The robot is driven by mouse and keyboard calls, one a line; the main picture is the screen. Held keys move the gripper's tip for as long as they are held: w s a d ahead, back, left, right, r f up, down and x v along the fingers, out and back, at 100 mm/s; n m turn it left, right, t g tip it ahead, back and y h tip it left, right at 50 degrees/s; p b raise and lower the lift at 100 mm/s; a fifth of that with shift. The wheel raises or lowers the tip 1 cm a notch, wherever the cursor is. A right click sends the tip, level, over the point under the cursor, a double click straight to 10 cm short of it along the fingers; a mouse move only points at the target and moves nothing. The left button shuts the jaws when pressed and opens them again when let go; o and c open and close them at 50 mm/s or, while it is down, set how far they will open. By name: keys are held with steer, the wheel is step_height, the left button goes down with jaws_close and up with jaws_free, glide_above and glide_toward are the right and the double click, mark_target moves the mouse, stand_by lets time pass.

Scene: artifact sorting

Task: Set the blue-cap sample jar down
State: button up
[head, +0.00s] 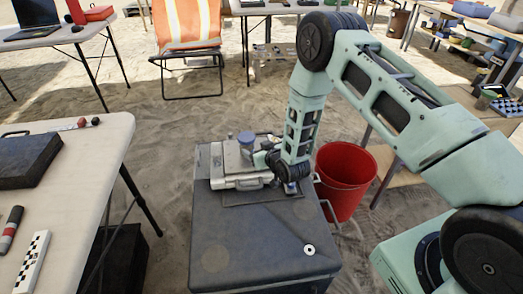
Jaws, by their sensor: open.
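The sample jar with the blue cap (246,138) stands upright at the grey-white case (240,165) on top of the dark box (230,240). My gripper (262,157) is at the right side of the jar, low beside the case. The fingers are small and partly hidden by my wrist, and I cannot tell whether they touch the jar. The gripper is open. What lies directly under the jar is hard to make out.
A red bucket (343,180) stands on the sand right of the dark box. A white table (85,210) with a black case (25,160) is at the left. A folding chair (188,40) stands behind. The front of the box top is mostly clear, with a small white ring (309,249).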

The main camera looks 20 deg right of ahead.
steer(key=s+a+r+n+g+y, duration=0.1)
steer(key=s+a+r+n+g, duration=0.2)
steer(key=s+a+r+g, duration=0.75)
steer(key=s+d+r+g+h, duration=0.1)
steer(key=s+r, duration=0.4)
steer(key=s, duration=0.5)
steer(key=s+r+n+g+h, duration=0.1)
steer(key=s+r, duration=0.5)
steer(key=s, duration=0.4)
steer(key=s+d+r+n+g+h, duration=0.1)
steer(key=s+r, duration=0.4)
steer(key=s, duration=0.5)
steer(key=shift+s+d+r, duration=0.15)
steer(key=shift+d+r, duration=0.1)
steer(key=shift+d, duration=0.05)
step_height(320, 180, up, 13)
steer(key=p, duration=1.3)
